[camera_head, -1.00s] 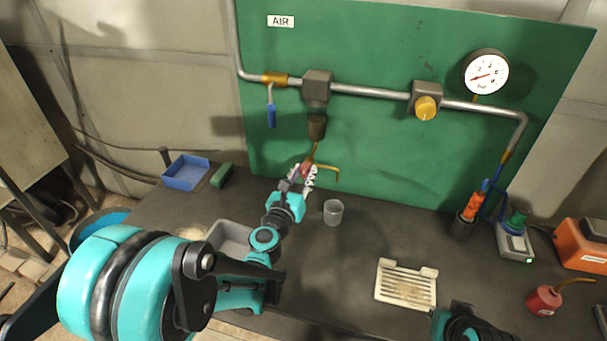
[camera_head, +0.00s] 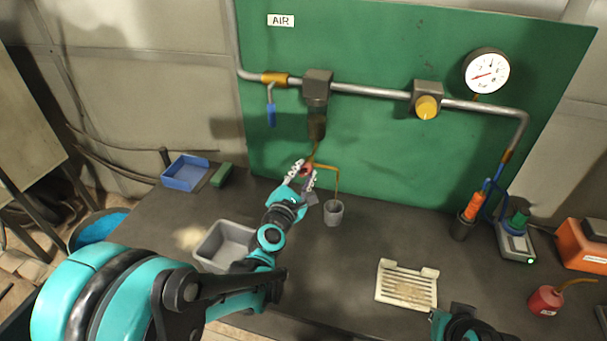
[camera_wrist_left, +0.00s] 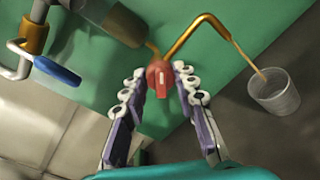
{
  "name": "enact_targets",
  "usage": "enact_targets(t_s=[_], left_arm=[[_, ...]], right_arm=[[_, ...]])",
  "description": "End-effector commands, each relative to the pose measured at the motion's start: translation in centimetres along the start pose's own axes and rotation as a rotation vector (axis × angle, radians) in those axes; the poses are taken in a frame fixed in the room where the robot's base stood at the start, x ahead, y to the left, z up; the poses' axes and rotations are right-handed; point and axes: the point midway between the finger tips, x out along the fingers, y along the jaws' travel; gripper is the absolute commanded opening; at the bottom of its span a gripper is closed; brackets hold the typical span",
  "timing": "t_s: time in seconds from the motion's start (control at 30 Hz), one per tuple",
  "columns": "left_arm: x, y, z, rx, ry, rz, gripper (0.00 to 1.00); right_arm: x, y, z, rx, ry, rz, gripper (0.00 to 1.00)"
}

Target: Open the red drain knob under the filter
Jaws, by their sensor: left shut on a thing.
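The red drain knob (camera_head: 307,169) sits below the filter (camera_head: 317,122) on the brass drain pipe. The knob also shows in the left wrist view (camera_wrist_left: 160,76). My left gripper (camera_head: 304,173) is shut on the knob, with one finger on each side of it. A thin brownish stream runs from the end of the bent brass tube (camera_wrist_left: 205,20) down into a clear cup (camera_head: 333,213). The cup stands upright on the bench, and greyish liquid shows in it. My right gripper (camera_head: 462,325) is only partly in view at the bottom edge, and its fingers are hard to make out.
A blue-handled valve (camera_head: 271,112), yellow regulator knob (camera_head: 426,107) and gauge (camera_head: 486,72) are on the green panel. A slotted cream plate (camera_head: 406,285) lies front right. The bench between cup and plate is clear.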

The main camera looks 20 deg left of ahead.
Motion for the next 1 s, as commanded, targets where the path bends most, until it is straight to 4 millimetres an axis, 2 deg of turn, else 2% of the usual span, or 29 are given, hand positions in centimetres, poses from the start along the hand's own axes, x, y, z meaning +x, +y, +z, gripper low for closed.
enact_targets(t_s=[0.5,0.7,1.0], left_arm=[[0.02,-0.01,0.08,0.462,0.024,0.005,0.00],[0.03,-0.02,0.11,0.587,0.030,0.007,0.00],[0.03,-0.02,0.13,0.684,0.035,0.008,0.00]], right_arm=[[0.25,0.00,0.18,0.000,0.000,0.000,0.00],[0.32,0.00,0.23,0.000,0.000,0.000,0.00],[0.37,0.00,0.27,0.000,0.000,0.000,0.00]])
